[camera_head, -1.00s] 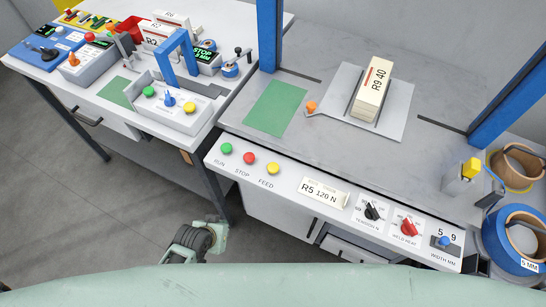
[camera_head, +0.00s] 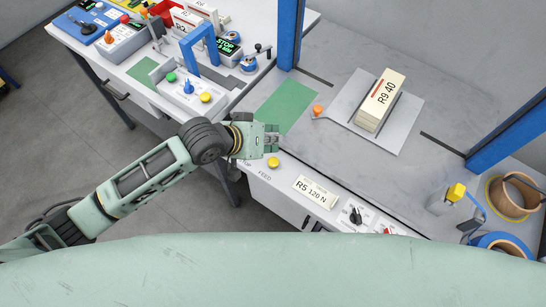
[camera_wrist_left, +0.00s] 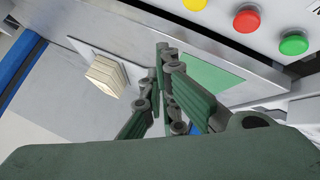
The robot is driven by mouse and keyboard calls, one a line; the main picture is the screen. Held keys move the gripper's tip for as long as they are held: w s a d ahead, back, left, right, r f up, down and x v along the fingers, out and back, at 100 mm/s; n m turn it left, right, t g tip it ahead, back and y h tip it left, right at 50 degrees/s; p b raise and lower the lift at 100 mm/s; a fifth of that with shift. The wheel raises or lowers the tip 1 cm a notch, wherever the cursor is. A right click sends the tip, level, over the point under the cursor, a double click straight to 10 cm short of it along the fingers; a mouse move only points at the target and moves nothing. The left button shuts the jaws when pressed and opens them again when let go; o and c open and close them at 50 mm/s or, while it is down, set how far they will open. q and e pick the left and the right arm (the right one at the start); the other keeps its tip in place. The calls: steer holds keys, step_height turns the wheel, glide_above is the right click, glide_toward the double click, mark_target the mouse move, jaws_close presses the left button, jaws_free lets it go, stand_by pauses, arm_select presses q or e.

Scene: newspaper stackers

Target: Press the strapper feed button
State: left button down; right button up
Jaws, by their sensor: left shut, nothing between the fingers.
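The yellow FEED button (camera_head: 273,162) is on the strapper's front panel (camera_head: 335,215) and also shows at the top of the left wrist view (camera_wrist_left: 194,4). My left gripper (camera_head: 272,139) is shut and empty, just beyond and above the yellow button in the head view, with a visible gap in the picture. It hides the green RUN and red STOP buttons in the head view. The left wrist view shows the red button (camera_wrist_left: 247,18) and the green button (camera_wrist_left: 294,43), with my left gripper's fingers (camera_wrist_left: 165,52) below them. My right gripper is out of view.
A newspaper bundle (camera_head: 379,101) labelled R9 40 lies on a grey plate on the strapper table. Blue posts (camera_head: 289,35) rise at its sides. A side bench (camera_head: 120,82) at left carries another control box (camera_head: 187,100). Tape rolls (camera_head: 516,195) stand at right.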

arm_select(q)
steer(key=shift+w+a+r+n, duration=0.25)
steer(key=shift+w+r, duration=0.1)
steer(key=shift+r, duration=0.2)
steer(key=shift+w+a+r+n, duration=0.15)
steer(key=shift+w+r+n, duration=0.15)
steer(key=shift+r, duration=0.2)
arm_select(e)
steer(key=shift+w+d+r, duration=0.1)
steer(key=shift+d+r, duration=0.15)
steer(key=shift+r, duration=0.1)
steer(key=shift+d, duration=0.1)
arm_select(q)
steer(key=b, duration=0.7)
glide_above(273, 163)
steer(key=w, duration=0.2)
step_height(273, 163, down, 6)
steer(key=shift+w+a+f+b, duration=0.1)
steer(key=shift+a+f+b, duration=0.15)
steer(key=shift+f, duration=0.4)
steer(key=shift+w+a+f+b, duration=0.1)
steer(key=shift+f+b, duration=0.2)
steer(key=shift+f, duration=0.45)
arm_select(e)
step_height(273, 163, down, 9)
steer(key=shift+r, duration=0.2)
